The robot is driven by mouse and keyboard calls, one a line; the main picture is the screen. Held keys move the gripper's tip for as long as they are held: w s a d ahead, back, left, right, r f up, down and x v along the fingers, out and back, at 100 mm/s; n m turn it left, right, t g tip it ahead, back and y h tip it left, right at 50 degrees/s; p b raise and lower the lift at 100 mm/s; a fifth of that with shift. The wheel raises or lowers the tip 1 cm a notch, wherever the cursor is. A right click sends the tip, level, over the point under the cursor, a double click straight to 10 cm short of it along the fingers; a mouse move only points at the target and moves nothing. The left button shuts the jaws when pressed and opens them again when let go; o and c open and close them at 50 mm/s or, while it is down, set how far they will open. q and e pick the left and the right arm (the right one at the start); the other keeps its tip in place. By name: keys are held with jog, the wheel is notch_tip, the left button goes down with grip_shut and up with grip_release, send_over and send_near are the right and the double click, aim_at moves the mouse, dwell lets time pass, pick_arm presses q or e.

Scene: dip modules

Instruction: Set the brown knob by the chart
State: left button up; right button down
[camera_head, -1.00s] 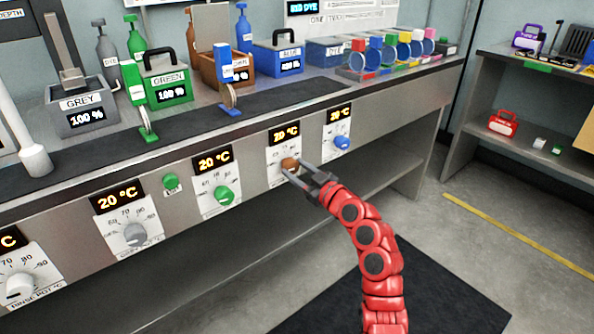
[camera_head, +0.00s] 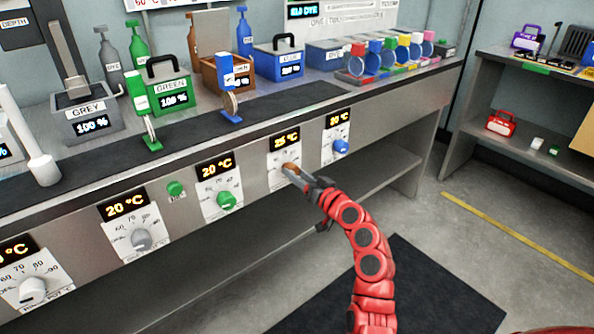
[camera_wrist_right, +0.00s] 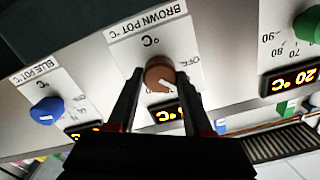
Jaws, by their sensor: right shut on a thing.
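The brown knob (camera_head: 290,168) sits on its white dial plate on the front panel, under a display (camera_head: 285,140) that seems to read 25 °C. My left gripper is not in view.
The blue knob (camera_head: 341,146) is right of the brown one; the green knob (camera_head: 226,200) and grey knob (camera_head: 140,239) are left. Bottles, dye boxes and tilted cups (camera_head: 385,57) stand on the bench above. The floor in front has a dark mat (camera_head: 430,285).

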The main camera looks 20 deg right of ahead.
jog(key=m+p, duration=0.2)
jog(key=m, duration=0.2)
jog(key=shift+r+p, duration=0.15)
jog(key=shift+p, duration=0.15)
jog(key=shift+m+p, duration=0.9)
jog(key=shift+m, duration=0.9)
jog(key=shift+f, duration=0.2)
jog(key=shift+c, duration=1.5)
grip_release()
jog(key=p+v, duration=0.1)
jog(key=v, duration=1.6)
jog(key=shift+s, duration=0.2)
